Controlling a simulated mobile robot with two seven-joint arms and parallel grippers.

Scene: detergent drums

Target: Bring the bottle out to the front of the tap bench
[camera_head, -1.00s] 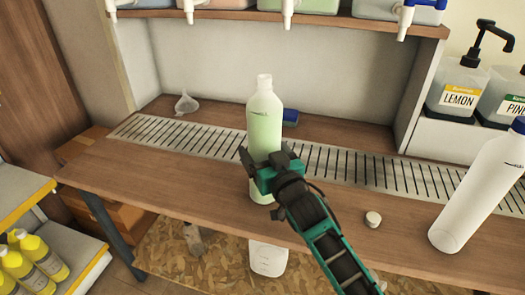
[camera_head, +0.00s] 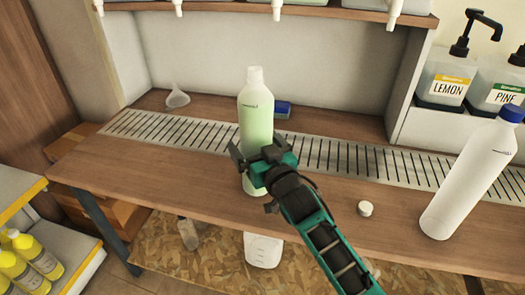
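The bottle (camera_head: 257,117) is translucent, filled with pale green liquid, uncapped and upright. It is over the wooden tap bench (camera_head: 140,170), its base just in front of the slotted drain grate. I cannot tell whether the base touches the wood. My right gripper (camera_head: 258,158) reaches in from the lower right, its fingers on either side of the bottle's lower half, and looks shut on it. The gripper hides part of the bottle's lower right side. My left gripper is not in view.
A white bottle with a blue cap (camera_head: 470,175) and a small white cap (camera_head: 365,208) are on the right. A funnel (camera_head: 177,97) and a blue block (camera_head: 283,109) lie behind the drain grate (camera_head: 330,155). Taps hang from the shelf above. The bench's left front is clear.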

